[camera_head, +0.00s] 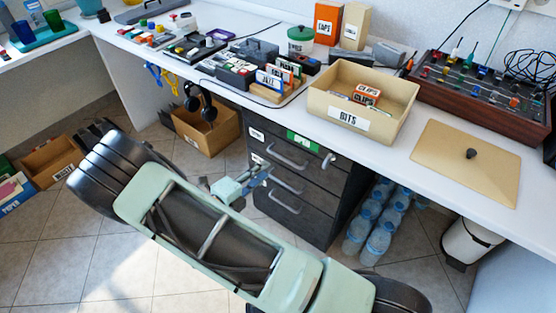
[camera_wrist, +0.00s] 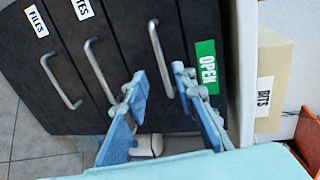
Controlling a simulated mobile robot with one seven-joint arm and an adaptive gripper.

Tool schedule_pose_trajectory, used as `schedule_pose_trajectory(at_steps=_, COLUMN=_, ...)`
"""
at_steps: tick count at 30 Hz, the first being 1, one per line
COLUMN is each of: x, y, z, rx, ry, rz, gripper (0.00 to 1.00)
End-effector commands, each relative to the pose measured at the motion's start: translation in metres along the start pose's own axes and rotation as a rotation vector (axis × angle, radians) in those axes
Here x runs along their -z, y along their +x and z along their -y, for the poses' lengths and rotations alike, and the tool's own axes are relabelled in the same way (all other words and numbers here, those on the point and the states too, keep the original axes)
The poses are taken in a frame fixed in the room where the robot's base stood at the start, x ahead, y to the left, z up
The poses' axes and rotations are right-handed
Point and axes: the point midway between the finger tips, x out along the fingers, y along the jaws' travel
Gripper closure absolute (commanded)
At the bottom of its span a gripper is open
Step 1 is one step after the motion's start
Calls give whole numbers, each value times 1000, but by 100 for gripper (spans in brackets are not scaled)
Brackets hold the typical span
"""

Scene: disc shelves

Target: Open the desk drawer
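The dark desk drawer unit (camera_head: 262,207) stands under the desk with three drawers, which look shut. The top drawer bears a green OPEN label (camera_wrist: 206,68) and a grey bar handle (camera_head: 287,156). In the wrist view, which is turned sideways, this handle (camera_wrist: 157,50) stands upright in the picture. My gripper (camera_head: 266,172) is open, with blue fingers in front of the drawers. In the wrist view, the fingertips (camera_wrist: 158,72) lie on either side of the top handle's lower end. I cannot tell whether they touch it. The left finger partly covers the middle handle (camera_wrist: 98,65).
Water bottles (camera_head: 370,222) stand right of the drawers. A cardboard box (camera_head: 208,130) with headphones is to their left. A BITS bin (camera_head: 393,98) and other items crowd the desktop (camera_head: 385,157) above. The tiled floor (camera_head: 70,260) at left is mostly clear.

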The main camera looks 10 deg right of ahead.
Motion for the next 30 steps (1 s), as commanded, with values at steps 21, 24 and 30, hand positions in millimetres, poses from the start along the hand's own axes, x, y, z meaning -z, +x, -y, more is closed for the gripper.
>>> schedule_pose_trajectory(at_steps=21, x=0, y=103, z=-1, rx=1, ry=-3, rz=0, gripper=75)
schedule_pose_trajectory(at_steps=24, x=0, y=106, z=0, rx=2, ry=-3, rz=0, gripper=75)
schedule_pose_trajectory(at_steps=30, x=0, y=107, z=0, rx=1, ry=-3, rz=1, gripper=75)
